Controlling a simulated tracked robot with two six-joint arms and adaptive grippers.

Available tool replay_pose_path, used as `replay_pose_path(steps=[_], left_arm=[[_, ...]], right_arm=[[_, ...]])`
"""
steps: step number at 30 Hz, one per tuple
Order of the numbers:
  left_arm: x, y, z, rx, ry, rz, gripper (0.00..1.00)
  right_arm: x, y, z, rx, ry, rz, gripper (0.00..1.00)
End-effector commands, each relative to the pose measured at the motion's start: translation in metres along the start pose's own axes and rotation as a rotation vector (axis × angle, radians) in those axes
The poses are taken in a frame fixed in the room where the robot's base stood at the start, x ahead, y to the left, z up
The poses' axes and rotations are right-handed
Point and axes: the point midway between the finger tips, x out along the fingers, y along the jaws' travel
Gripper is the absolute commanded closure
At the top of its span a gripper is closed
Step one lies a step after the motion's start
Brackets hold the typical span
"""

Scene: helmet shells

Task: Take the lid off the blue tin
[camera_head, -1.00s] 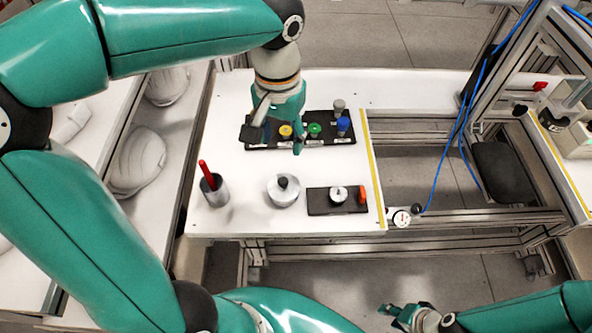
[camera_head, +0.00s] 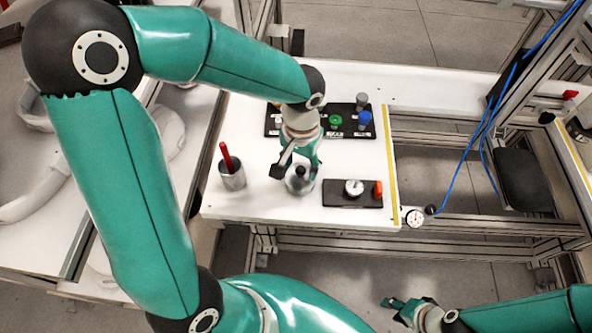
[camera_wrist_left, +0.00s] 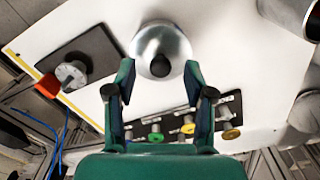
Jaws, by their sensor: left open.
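A round silver tin (camera_head: 299,187) with a black knob (camera_head: 299,171) on its top stands on the white table; it looks silver, not blue. It also shows in the left wrist view (camera_wrist_left: 172,38), with the knob (camera_wrist_left: 159,66) near the middle. My left gripper (camera_head: 294,176) is open above the tin, its fingers (camera_wrist_left: 158,76) apart on either side of the knob in the left wrist view. I cannot tell whether they touch it. A small blue-topped piece (camera_head: 364,118) stands on the black tray (camera_head: 272,122) behind. My right gripper (camera_head: 397,306) is low at the front, too small to judge.

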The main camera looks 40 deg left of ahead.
Motion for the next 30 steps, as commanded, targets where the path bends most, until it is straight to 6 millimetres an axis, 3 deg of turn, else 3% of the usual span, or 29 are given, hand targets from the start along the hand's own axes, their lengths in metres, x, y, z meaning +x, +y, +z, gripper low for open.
replay_pose_path(steps=[6, 14, 23, 30], left_arm=[[0.025, -0.001, 0.000, 0.001, -0.001, 0.001, 0.47], [0.026, 0.000, -0.001, 0.001, 0.001, 0.001, 0.48], [0.027, 0.000, 0.000, 0.001, 0.000, 0.001, 0.98], [0.027, 0.000, 0.000, 0.001, -0.002, 0.001, 1.00]], right_arm=[[-0.002, -0.001, 0.000, 0.000, 0.000, 0.000, 0.60], [-0.002, -0.001, 0.000, 0.000, 0.000, 0.000, 0.60], [-0.001, -0.001, 0.000, 0.000, 0.000, 0.000, 0.60], [-0.001, -0.001, 0.000, 0.000, 0.000, 0.000, 0.60]])
